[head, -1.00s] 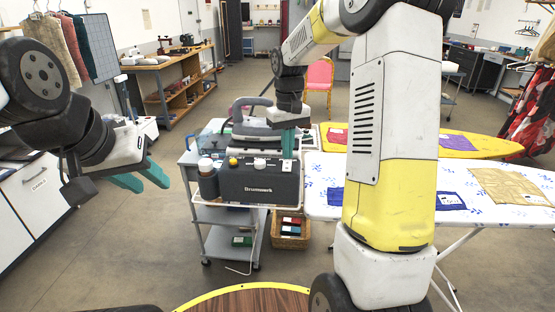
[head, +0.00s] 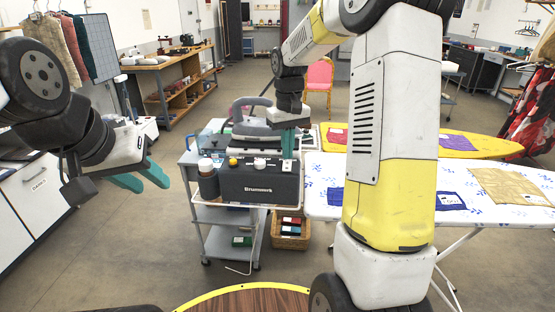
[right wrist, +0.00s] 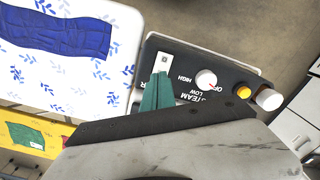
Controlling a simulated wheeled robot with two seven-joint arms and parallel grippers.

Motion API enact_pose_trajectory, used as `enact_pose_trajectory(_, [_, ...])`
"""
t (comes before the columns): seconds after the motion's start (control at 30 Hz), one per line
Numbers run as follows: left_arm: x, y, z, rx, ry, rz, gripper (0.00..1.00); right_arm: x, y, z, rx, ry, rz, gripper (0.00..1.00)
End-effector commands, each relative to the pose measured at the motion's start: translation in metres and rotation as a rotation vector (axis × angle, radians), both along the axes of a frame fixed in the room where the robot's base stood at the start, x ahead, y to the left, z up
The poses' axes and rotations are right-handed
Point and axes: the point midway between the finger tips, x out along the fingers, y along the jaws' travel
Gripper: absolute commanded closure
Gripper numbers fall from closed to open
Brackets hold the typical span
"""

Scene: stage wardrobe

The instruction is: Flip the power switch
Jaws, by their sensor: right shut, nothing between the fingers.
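The steam unit marked Brunswerk (head: 245,186) stands on a grey trolley in the middle of the head view. The power switch, a small white rocker plate (right wrist: 165,64), is at one end of its dark control panel; it also shows in the head view (head: 287,167). My right gripper (right wrist: 158,92) is shut and empty, with its green fingertips over the panel just beside the switch plate. I cannot tell whether they touch it. The fingers also show in the head view (head: 288,146). My left gripper (head: 142,180) is open and empty, left of the trolley.
An ironing board (head: 510,212) with folded cloths stands close on the right. A wicker basket (head: 290,242) sits on the floor beside the trolley (head: 225,214).

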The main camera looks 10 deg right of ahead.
Motion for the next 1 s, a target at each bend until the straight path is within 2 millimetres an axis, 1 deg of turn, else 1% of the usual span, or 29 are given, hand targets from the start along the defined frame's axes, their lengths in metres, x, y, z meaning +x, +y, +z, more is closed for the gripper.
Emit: enact_pose_trajectory(1.0, [0.0, 0.0, 0.0, 0.0, 0.0, 0.0, 0.64, 0.0, 0.0, -0.016, 0.0, 0.0, 0.0, 1.0])
